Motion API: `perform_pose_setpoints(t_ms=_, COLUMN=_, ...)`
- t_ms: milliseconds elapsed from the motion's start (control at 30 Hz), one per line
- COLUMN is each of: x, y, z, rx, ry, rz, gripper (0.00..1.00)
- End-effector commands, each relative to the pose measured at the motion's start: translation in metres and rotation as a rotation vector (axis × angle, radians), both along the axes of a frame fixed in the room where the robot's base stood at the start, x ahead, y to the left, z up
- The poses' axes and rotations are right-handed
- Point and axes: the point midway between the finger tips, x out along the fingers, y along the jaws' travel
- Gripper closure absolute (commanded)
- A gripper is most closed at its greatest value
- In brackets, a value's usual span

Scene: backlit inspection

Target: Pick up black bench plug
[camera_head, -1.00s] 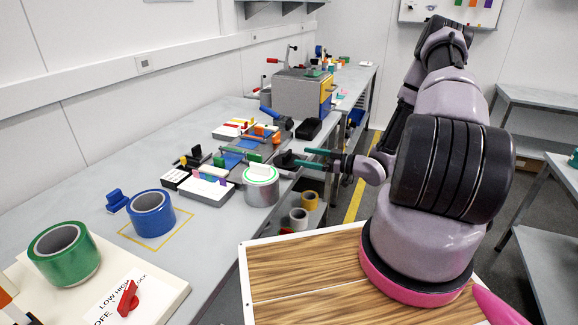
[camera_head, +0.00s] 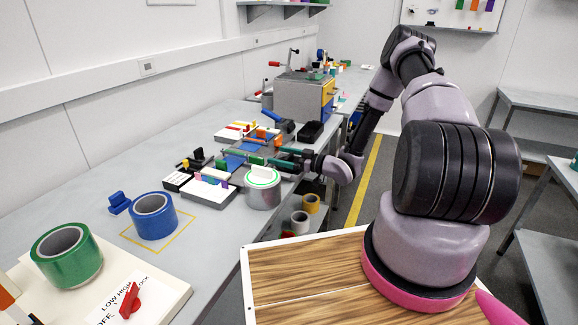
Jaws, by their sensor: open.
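A small black piece (camera_head: 287,157), which looks like the black bench plug, sits at the bench's front edge, behind the white-topped grey can.
The grey can (camera_head: 262,190) stands close below the fingers. A black box (camera_head: 310,132) stands farther back. Blue tape (camera_head: 155,216) and green tape (camera_head: 67,257) stand nearer on the bench (camera_head: 100,175).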

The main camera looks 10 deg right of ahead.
Motion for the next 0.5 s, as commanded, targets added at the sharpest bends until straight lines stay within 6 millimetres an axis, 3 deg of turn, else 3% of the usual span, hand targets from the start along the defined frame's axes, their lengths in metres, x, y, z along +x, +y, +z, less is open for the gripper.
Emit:
perform_pose_setpoints(t_ms=200, x=0.0007, y=0.0008, z=-0.0002, rx=0.001, ry=0.001, rz=-0.001, gripper=0.00)
perform_pose_setpoints(t_ms=233, x=0.0007, y=0.0008, z=-0.0002, rx=0.000, ry=0.000, rz=-0.001, gripper=0.04)
perform_pose_setpoints(t_ms=400, x=0.0006, y=0.0007, z=-0.0002, rx=0.000, ry=0.000, rz=-0.001, gripper=0.66)
perform_pose_setpoints(t_ms=500, x=0.0006, y=0.0007, z=-0.0001, rx=0.000, ry=0.000, rz=-0.001, gripper=0.66)
